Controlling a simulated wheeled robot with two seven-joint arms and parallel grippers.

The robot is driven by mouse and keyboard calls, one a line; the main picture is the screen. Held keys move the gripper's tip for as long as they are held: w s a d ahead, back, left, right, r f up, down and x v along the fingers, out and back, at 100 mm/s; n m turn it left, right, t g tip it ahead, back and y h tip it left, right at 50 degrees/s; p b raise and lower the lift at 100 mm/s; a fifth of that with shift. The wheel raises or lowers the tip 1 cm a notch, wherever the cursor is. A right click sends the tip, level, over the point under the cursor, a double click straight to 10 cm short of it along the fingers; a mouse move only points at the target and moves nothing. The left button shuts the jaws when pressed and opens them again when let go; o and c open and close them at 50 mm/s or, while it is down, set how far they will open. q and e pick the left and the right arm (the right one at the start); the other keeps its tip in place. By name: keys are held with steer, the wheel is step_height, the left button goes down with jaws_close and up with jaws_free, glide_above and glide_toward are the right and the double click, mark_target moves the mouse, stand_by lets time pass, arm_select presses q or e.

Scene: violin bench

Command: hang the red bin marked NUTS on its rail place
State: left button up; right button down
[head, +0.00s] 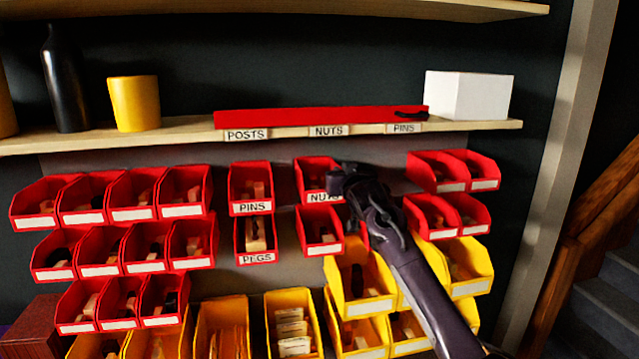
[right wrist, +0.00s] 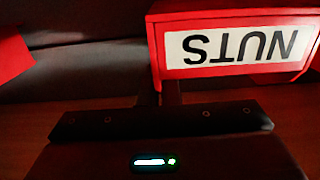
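The red NUTS bin (head: 312,174) is in the upper bin row, below the shelf's NUTS tag (head: 328,131). It looks upright, level with the PINS bin (head: 250,184) on its left. I cannot tell whether its back touches the rail. My right gripper (head: 342,180) is at the bin's right side, its fingers close together on the side wall. The right wrist view shows the bin's label (right wrist: 240,45) upside down, with the fingers (right wrist: 160,97) at one edge of the bin. My left gripper is out of view.
A red SCREW-free bin (head: 320,230) hangs just below, partly beside my right arm. More red bins hang left (head: 135,195) and right (head: 438,171). Yellow bins (head: 360,285) fill the lower rows. A bare wall gap lies between the PINS and NUTS bins.

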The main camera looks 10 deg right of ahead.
steer(key=shift+f, duration=0.2)
steer(key=c, duration=2.1)
jaws_free()
steer(key=o, duration=0.5)
steer(key=shift+o, duration=0.2)
steer(key=shift+s, duration=0.1)
